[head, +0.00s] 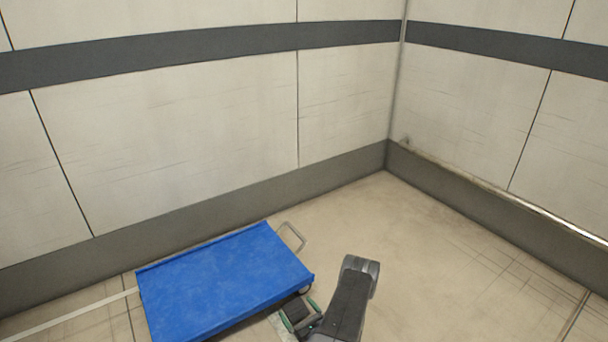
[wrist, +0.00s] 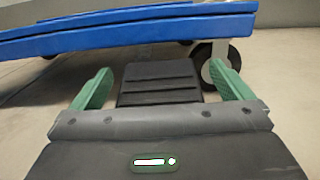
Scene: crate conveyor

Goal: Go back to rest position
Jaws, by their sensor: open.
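In the head view my gripper (head: 300,314) is low in the picture, beside the right front corner of a blue cart. The blue cart (head: 225,278) has a flat, empty top and a metal handle at its far right. In the wrist view the cart's blue edge (wrist: 130,28) runs across the top, above and beyond the fingers. I cannot tell whether the gripper touches the cart.
A cart wheel (wrist: 222,62) stands on the floor beyond the right finger. Panelled walls (head: 190,130) with a grey band meet in a corner at the back. The beige floor (head: 450,240) to the right of the cart is clear.

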